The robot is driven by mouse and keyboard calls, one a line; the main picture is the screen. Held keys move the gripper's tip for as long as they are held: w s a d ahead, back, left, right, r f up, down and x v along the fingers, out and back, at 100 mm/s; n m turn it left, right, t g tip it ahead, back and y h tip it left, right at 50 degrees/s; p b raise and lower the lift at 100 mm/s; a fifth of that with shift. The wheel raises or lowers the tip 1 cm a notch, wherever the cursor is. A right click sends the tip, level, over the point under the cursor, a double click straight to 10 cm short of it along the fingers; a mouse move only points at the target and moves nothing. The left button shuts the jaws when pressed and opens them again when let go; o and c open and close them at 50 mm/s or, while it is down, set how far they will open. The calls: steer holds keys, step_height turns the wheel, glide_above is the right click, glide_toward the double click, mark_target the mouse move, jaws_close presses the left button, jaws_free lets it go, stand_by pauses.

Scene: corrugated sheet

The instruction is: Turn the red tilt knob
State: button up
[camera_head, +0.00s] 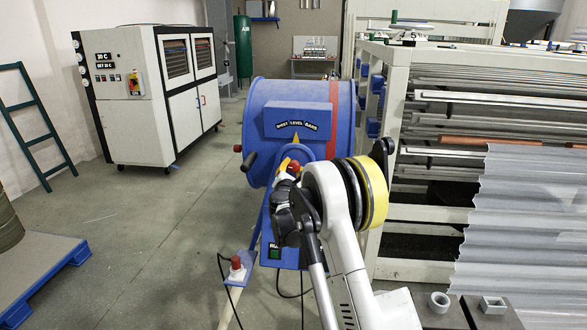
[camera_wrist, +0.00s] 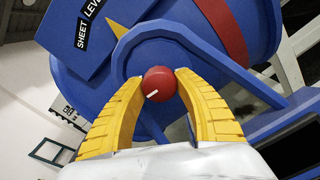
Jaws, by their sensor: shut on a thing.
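The red tilt knob (camera_wrist: 160,83) is a round knob with a short white mark, on the front of a blue drum machine. In the wrist view it sits between the yellow fingertips of my gripper (camera_wrist: 160,80), which touch it from both sides. The white mark points to the lower left. In the head view a bit of the red knob (camera_head: 293,165) shows beside my gripper (camera_head: 287,166), with my wrist hiding much of the area. The blue drum (camera_head: 262,100) carries a label plate (camera_head: 297,124) and a yellow pointer above the knob.
A black handle (camera_head: 249,161) sticks out left of the drum. A red button (camera_head: 236,263) on a blue stand is below. A large white rack (camera_head: 400,160) and corrugated sheet (camera_head: 525,220) stand at right.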

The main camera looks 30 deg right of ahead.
steer(key=m, duration=0.8)
steer(key=shift+r, duration=0.1)
steer(key=m, duration=0.4)
steer(key=shift+r+m, duration=0.1)
steer(key=shift+m, duration=2.1)
steer(key=o, duration=1.2)
